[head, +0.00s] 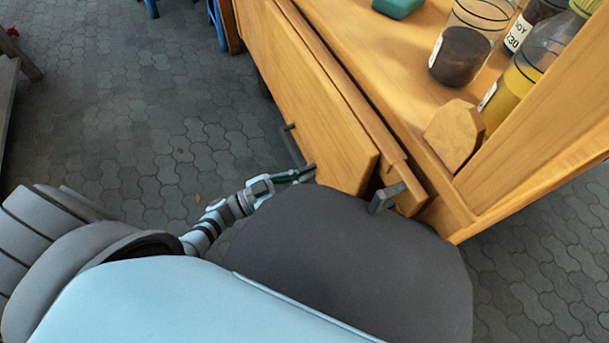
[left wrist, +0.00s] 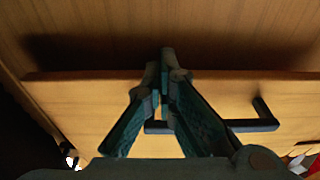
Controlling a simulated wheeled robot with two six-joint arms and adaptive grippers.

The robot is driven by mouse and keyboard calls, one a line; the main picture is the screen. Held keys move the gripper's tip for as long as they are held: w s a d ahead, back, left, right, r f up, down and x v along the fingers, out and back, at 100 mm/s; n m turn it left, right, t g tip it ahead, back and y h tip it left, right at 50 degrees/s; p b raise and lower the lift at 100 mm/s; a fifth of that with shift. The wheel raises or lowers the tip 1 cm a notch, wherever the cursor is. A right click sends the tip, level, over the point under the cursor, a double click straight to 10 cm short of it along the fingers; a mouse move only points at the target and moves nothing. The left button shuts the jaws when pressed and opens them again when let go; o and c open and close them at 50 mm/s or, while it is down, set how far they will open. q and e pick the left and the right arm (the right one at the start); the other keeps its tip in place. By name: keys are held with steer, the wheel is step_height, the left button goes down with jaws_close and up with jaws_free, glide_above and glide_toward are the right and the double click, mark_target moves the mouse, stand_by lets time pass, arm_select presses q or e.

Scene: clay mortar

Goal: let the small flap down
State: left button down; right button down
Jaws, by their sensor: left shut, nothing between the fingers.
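A wooden front panel (head: 310,110) on the side of the wooden cabinet carries a dark bar handle (head: 291,146). It looks like the flap, but I cannot tell how far it is tilted. A second grey handle (head: 386,197) sits on a narrow board nearer me. My left gripper (head: 307,174) is at the near end of the bar handle. In the left wrist view its fingers (left wrist: 166,62) are shut and empty, crossing in front of the panel (left wrist: 90,105) and part of its handle (left wrist: 252,124). Contact is unclear. My right gripper is out of view.
On the cabinet top (head: 345,45) stand a jar of dark powder (head: 462,55), a jar of yellow contents (head: 512,90), a green block (head: 398,6) and a wooden block (head: 453,134). Paved floor (head: 130,110) lies clear at the left.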

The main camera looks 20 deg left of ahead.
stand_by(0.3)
arm_select(q)
steer(key=v, duration=1.2)
